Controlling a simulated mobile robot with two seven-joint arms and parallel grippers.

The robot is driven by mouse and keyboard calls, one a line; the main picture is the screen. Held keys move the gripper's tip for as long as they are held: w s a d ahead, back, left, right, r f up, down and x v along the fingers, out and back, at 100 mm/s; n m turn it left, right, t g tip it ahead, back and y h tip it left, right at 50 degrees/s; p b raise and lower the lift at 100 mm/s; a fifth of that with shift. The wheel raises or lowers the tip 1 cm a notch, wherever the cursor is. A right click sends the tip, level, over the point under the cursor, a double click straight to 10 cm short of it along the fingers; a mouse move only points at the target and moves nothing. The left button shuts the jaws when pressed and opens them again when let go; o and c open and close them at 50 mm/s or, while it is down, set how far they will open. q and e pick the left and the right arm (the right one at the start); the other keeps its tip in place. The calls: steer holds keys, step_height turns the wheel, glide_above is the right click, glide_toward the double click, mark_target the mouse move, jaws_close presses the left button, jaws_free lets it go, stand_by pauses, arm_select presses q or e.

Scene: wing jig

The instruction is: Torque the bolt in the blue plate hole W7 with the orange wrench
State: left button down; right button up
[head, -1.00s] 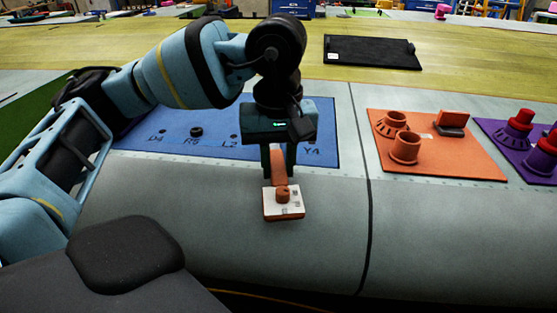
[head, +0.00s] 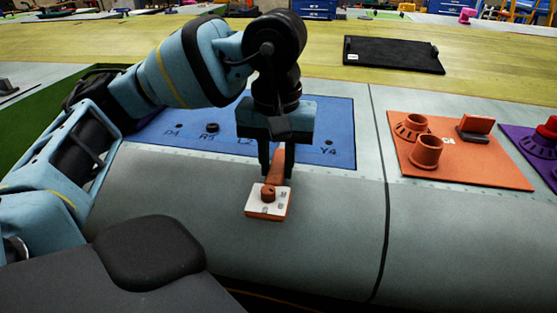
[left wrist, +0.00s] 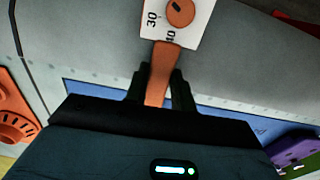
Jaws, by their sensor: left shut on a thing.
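My left gripper (head: 276,166) is shut on the handle of the orange wrench (head: 278,163). The wrench has a white square dial face with an orange knob, and it hangs over the grey wing surface in front of the blue plate (head: 342,120). The left wrist view also shows the wrench (left wrist: 161,72) between the fingers, with the numbers 30 and 40 on its dial. The blue plate has labelled holes; P4, R5, L2 and Y4 show. A dark round piece (head: 212,127) sits above the label R5. I cannot see a label W7; my gripper covers part of the plate. My right gripper is not in view.
An orange mat (head: 490,173) with two orange ring-shaped holders and a block lies right of the blue plate. A purple mat (head: 551,179) with a red piece is at the right edge. A black tray (head: 394,55) lies at the back.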

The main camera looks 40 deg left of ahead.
mark_target(249, 172)
arm_select(q)
steer(key=shift+s+a+f+m+b, duration=0.1)
steer(key=shift+s+a+m+b, duration=0.15)
steer(key=shift+a+m, duration=0.2)
steer(key=shift+s+a+f+m+b, duration=0.1)
steer(key=shift+s+a+m+b, duration=0.1)
steer(key=shift+a+m, duration=0.2)
steer(key=shift+s+a+r+m, duration=0.1)
steer(key=shift+s+a+m, duration=0.05)
steer(key=shift+a+m, duration=0.2)
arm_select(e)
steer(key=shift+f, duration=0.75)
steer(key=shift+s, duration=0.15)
arm_select(q)
steer(key=shift+s+a+m+b, duration=0.2)
steer(key=shift+a+m+b, duration=0.4)
steer(key=shift+a, duration=0.1)
steer(key=shift+s+a+m, duration=0.15)
steer(key=shift+a+m, duration=0.45)
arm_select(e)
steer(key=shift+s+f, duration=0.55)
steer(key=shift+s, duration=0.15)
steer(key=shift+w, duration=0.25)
